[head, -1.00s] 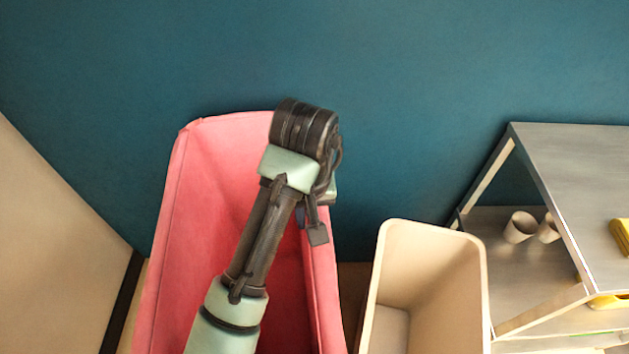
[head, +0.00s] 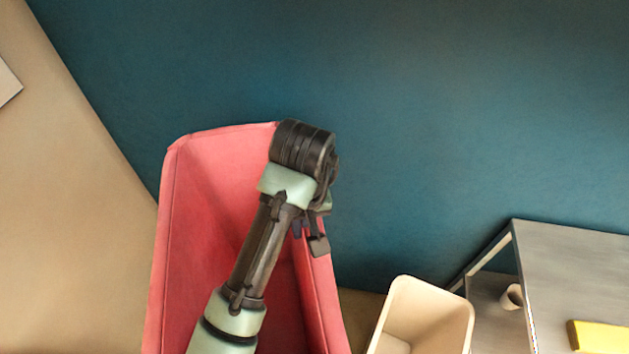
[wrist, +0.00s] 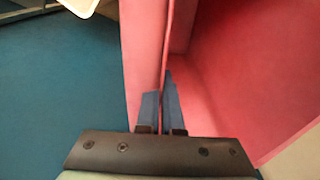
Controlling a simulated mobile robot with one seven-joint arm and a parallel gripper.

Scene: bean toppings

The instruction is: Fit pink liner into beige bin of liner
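The pink liner (head: 215,190) is a tall, open-topped shell filling the left-middle of the head view. My gripper (head: 312,236) is at its right wall, below the dark wrist joint. In the wrist view, the blue fingers of my gripper (wrist: 161,105) are on either side of the liner's wall (wrist: 145,50), closed on its rim. The beige bin (head: 428,312) stands to the right of the liner in the head view, apart from it. Its lower part is cut off. A pale corner of the bin (wrist: 82,5) shows at the wrist view's top.
A grey shelf table (head: 575,255) stands right of the bin, with a beige cup (head: 511,297) on its lower level and a yellow block (head: 600,337) on top. A teal wall (head: 400,120) is behind. A beige surface (head: 80,220) lies to the left.

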